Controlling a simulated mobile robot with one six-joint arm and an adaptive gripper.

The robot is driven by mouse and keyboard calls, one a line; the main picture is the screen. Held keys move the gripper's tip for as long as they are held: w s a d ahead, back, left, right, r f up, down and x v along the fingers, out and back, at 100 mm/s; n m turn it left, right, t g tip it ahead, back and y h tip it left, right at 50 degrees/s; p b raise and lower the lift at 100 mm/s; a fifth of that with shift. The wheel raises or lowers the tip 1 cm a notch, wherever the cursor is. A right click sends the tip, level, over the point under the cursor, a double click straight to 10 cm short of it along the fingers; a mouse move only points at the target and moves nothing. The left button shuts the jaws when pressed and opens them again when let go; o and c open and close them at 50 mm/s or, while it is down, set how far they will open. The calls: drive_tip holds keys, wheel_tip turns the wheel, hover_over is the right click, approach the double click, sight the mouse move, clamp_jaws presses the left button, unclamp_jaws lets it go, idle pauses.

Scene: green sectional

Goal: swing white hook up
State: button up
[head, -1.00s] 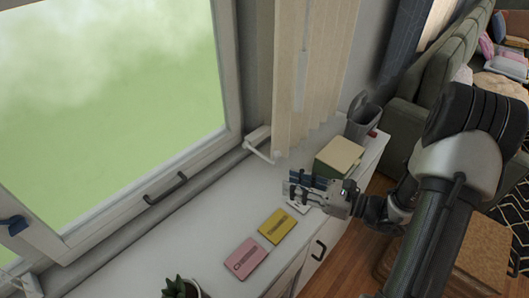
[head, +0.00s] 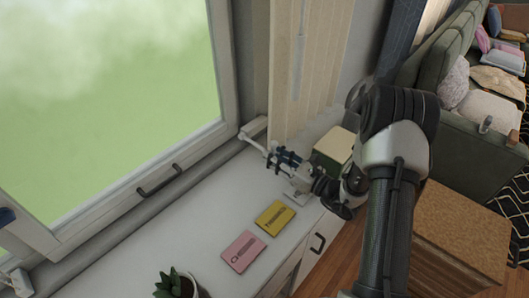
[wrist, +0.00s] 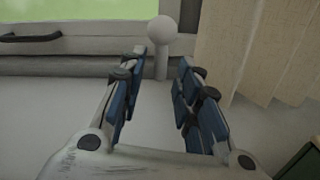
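The white hook (head: 256,146) sticks out from the window frame's lower right corner, beside the blind. In the wrist view it shows as a pale stem with a round knob (wrist: 162,28) on top, ahead of my fingertips and roughly centred between them. My gripper (head: 281,158) is open, with blue-padded fingers apart and nothing held. It is above the white sill top, just right of the hook's free end. In the wrist view the fingers (wrist: 163,85) point toward the hook; I cannot tell whether they touch it.
The vertical blind (head: 310,70) hangs close behind my gripper. A green box with a cream top (head: 335,146) stands to its right. A yellow card (head: 275,218), a pink card (head: 243,251) and a potted plant (head: 177,285) are nearer. The sill top left of the cards is clear.

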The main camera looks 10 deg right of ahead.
drive_tip(key=shift+b+x, duration=0.35)
drive_tip(key=shift+x, duration=1.95)
clamp_jaws()
